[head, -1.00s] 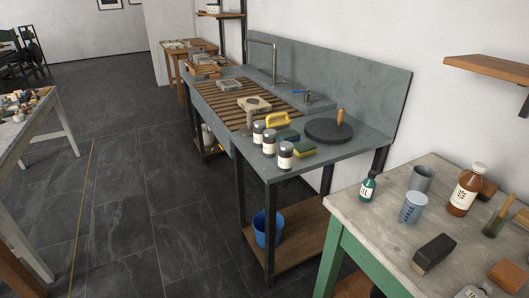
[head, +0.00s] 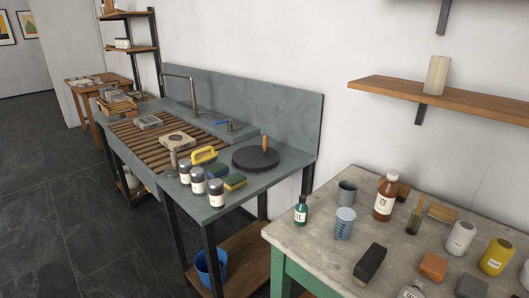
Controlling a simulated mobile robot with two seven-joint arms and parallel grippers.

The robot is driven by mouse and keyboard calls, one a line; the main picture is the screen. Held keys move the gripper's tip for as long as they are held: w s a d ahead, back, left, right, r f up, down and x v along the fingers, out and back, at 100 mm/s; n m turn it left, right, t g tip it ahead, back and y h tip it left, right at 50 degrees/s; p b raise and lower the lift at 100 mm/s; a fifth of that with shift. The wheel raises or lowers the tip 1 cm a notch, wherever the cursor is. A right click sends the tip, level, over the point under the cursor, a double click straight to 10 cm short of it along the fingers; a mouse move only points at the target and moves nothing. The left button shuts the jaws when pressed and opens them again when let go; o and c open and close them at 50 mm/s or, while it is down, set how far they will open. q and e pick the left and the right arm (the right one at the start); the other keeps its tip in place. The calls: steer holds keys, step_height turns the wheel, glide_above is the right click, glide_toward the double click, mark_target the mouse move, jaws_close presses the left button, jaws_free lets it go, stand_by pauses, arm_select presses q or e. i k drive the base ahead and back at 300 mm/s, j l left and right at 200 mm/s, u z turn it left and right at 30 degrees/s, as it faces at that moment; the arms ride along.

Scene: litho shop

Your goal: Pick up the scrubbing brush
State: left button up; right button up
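The scrubbing brush appears to be the yellow item with an arched handle (head: 204,154) on the grey sink bench (head: 272,185). It lies behind three dark-lidded jars and beside the sponges, left of a round black slab. Its underside is hard to make out at this size. Neither of my grippers is in view.
Jars (head: 198,181), a blue sponge (head: 217,170) and a yellow-green sponge (head: 235,182) crowd the brush. A black disc with an upright wooden handle (head: 256,159) lies to the right. A bottle-covered table (head: 312,245) stands nearer at right. Dark floor (head: 95,240) is open at left.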

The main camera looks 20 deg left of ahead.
mark_target(206, 157)
steer(key=i+j+z, duration=0.1)
steer(key=j+z, duration=0.35)
steer(key=j, duration=0.15)
steer(key=j+z, duration=0.5)
steer(key=j, duration=0.15)
steer(key=j+z, duration=0.45)
steer(key=j, duration=0.2)
steer(key=k+j+z, duration=0.1)
steer(key=j, duration=0.3)
steer(key=k+j, duration=0.1)
steer(key=j, duration=0.3)
steer(key=k+j+z, duration=0.15)
steer(key=j, duration=0.25)
steer(key=k+j, duration=0.15)
steer(key=j, duration=0.25)
steer(key=k+j+z, duration=0.15)
steer(key=j, duration=0.25)
